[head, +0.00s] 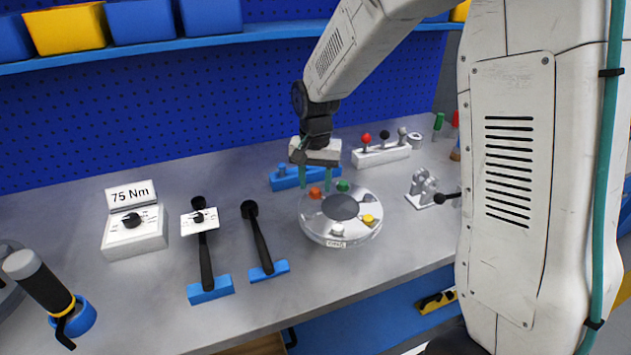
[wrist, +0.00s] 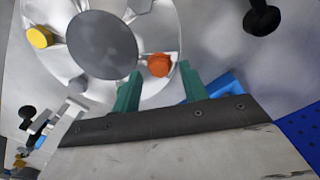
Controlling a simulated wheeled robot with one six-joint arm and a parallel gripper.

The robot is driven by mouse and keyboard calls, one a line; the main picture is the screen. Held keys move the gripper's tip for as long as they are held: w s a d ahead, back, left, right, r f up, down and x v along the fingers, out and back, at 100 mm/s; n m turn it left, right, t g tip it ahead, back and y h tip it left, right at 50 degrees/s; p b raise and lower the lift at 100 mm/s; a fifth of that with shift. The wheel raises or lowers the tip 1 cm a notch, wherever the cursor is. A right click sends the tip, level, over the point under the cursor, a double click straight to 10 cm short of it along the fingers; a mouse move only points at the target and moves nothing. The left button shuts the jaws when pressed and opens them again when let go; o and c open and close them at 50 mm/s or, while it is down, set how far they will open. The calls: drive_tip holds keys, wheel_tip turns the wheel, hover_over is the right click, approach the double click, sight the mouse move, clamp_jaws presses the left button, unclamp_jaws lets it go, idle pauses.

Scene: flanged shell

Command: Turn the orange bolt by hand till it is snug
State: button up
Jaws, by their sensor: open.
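The orange bolt (head: 315,192) sits on the rim of a round silver flanged shell (head: 314,228) with a dark grey centre. In the wrist view the orange bolt (wrist: 159,64) shows as a round orange head. My gripper (head: 315,182) points down over the back of the shell, with its two green fingers apart. In the wrist view the fingers (wrist: 162,86) stand on either side of the orange bolt, apart from each other, and the bolt head lies near the gap between them. I cannot tell how far above the bolt the fingertips are.
Green (head: 343,186), yellow (head: 368,219) and white (head: 337,229) bolts also sit on the shell. Left of it lie two black-handled tools (head: 260,240) in blue holders and a 75 Nm box (head: 134,233). A lever block (head: 381,155) stands behind right. Bare bench lies in front.

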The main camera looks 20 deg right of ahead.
sight(316, 190)
wheel_tip(316, 190, up, 7)
drive_tip(key=shift+r, duration=0.15)
idle(0.5)
drive_tip(key=s+d+r+n, duration=0.1)
drive_tip(key=s+r+n, duration=0.2)
drive_tip(key=s, duration=1.2)
drive_tip(key=s+d+r+n+t, duration=0.1)
drive_tip(key=s+d+r+n, duration=0.1)
drive_tip(key=s, duration=1.3)
drive_tip(key=shift+s+r+n, duration=0.25)
drive_tip(key=shift+r+n, duration=0.35)
drive_tip(key=shift+r, duration=0.65)
